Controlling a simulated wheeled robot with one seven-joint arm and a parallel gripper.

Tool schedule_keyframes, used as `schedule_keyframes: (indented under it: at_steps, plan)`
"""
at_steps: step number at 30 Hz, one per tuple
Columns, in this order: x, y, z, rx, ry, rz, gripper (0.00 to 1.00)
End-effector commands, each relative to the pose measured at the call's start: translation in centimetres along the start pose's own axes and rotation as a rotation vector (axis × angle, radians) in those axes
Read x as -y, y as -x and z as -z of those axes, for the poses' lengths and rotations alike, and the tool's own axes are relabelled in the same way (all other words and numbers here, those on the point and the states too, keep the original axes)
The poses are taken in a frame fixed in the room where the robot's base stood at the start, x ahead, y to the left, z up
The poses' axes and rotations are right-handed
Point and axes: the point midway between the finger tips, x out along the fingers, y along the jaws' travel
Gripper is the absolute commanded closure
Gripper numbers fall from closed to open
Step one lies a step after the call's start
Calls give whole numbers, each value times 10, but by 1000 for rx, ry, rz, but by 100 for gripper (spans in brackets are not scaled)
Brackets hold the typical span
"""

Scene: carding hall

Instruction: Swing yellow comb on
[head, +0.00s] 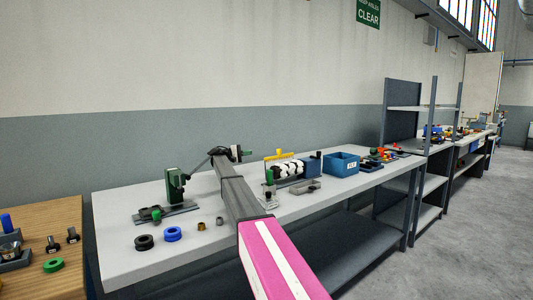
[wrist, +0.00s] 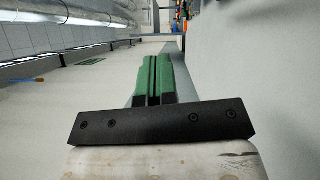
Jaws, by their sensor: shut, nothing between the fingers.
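The yellow comb (head: 279,154) looks like a small T-shaped bar above a black-and-white roller (head: 289,170) on a small grey machine, in the middle of the long bench. Whether it touches the roller is too small to tell. My gripper (head: 241,152) is left of the comb in the head view, raised above the bench and apart from the comb. In the wrist view its two green fingers (wrist: 153,62) are pressed together with nothing between them. The comb cannot be made out in the wrist view.
A green stand (head: 174,184) and black and blue rings (head: 172,234) sit on the bench's left part. A grey tray (head: 307,187) lies in front of the machine, and a blue bin (head: 341,163) stands to its right. A wooden table (head: 30,218) is at far left.

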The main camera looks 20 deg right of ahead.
Motion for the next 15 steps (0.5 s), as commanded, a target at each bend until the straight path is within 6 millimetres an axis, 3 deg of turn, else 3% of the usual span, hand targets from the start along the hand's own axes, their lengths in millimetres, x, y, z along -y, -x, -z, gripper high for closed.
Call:
schedule_keyframes:
  at_steps: [5, 15]
  plan:
    - [0, -18, -1, 1, 0, 0, 100]
    - [0, -81, -1, 2, 0, 0, 100]
